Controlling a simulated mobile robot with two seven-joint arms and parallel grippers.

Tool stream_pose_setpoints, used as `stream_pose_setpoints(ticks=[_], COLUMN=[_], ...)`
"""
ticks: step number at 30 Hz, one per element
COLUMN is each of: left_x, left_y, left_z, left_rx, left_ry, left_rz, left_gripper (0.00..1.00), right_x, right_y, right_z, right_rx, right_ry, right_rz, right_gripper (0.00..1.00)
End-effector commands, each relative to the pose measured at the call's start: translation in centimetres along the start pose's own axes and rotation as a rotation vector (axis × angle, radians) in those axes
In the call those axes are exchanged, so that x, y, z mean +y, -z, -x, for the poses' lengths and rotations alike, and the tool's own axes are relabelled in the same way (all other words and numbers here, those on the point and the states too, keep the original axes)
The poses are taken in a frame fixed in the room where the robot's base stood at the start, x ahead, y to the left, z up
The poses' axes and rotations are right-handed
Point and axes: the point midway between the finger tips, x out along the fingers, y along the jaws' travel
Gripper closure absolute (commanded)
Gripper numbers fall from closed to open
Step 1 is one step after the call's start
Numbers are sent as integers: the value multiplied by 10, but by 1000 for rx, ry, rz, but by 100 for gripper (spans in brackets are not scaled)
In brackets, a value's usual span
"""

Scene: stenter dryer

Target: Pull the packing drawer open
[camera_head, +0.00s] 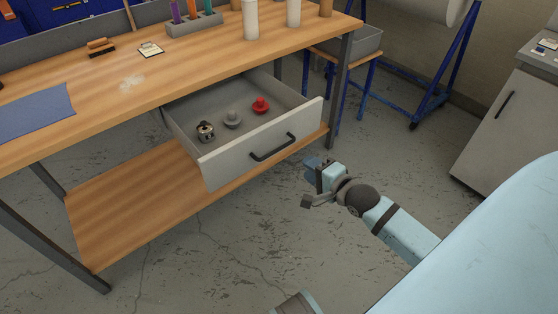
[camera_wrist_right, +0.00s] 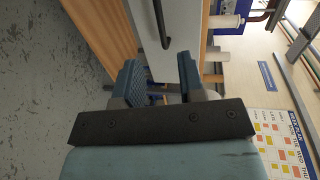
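The packing drawer (camera_head: 222,160) is a grey box under the wooden workbench, and it stands pulled well out. Its pale front carries a dark bar handle (camera_head: 273,147). In the right wrist view the handle (camera_wrist_right: 161,26) shows ahead of the fingers, on the pale drawer front (camera_wrist_right: 183,38). My right gripper (camera_head: 310,183) is to the right of and below the handle, apart from it. Its blue-padded fingers (camera_wrist_right: 160,76) are spread with nothing between them.
Inside the drawer lie a dark-and-tan item (camera_head: 206,131), a grey piece (camera_head: 232,118) and a red piece (camera_head: 261,104). A wooden lower shelf (camera_head: 140,211) runs beneath. A grey cabinet (camera_head: 508,130) stands at the right. The floor before the bench is clear.

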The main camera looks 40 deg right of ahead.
Motion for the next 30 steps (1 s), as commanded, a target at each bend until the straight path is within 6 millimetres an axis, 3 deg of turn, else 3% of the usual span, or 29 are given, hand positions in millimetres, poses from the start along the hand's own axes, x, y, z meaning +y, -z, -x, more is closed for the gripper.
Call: stream_pose_setpoints(ticks=[8,21,30], left_x=[0,4,4], left_y=[-1,1,2], left_z=[-1,-4,-4], left_rx=[4,33,43], left_ry=[-2,-13,-19], left_rz=[2,11,14], left_gripper=[57,57,57], right_x=[0,0,-1], right_y=[5,5,5], right_z=[-17,-106,-138], right_rx=[12,11,11], right_ry=[-1,0,-1], right_rz=[-5,-6,-5], right_gripper=[63,63,63])
